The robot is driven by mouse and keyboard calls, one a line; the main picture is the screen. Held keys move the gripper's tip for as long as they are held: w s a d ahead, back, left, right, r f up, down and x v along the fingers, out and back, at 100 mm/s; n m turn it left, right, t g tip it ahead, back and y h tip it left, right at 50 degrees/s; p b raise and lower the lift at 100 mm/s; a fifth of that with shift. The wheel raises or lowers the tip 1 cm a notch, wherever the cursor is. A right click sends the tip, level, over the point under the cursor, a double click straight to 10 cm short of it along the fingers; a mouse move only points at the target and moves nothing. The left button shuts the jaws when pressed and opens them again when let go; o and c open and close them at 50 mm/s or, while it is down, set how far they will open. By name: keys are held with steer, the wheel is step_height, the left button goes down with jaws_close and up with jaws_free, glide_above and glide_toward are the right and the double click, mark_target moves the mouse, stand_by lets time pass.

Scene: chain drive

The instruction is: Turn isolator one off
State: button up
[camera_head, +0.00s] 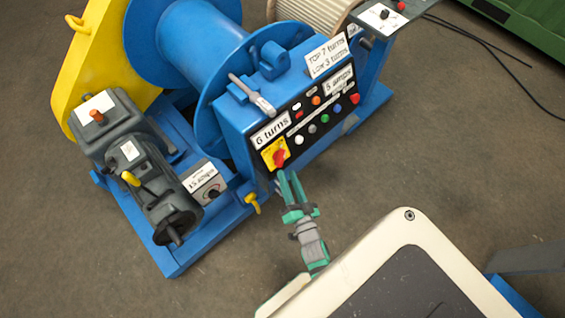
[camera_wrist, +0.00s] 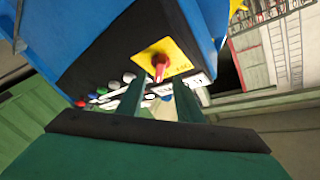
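A red rotary switch (camera_head: 279,157) sits on a yellow plate (camera_head: 267,150) at the near left end of the black control panel. I cannot read a label naming it isolator one. It also shows in the wrist view as a red knob (camera_wrist: 160,64) on the yellow plate (camera_wrist: 181,62). My gripper (camera_head: 284,178) is just below and in front of the switch in the head view. In the wrist view its two green fingers (camera_wrist: 158,92) are apart, and the knob shows between and beyond their tips. Whether they touch it I cannot tell.
The panel (camera_head: 318,106) carries several coloured buttons beside the switch. A yellow tap-like handle (camera_head: 252,202) and a grey box with a black knob (camera_head: 213,191) are left of my gripper. A blue drum (camera_head: 190,45) stands behind.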

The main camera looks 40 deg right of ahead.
mark_target(282, 162)
steer(key=shift+x, duration=3.2)
jaws_close()
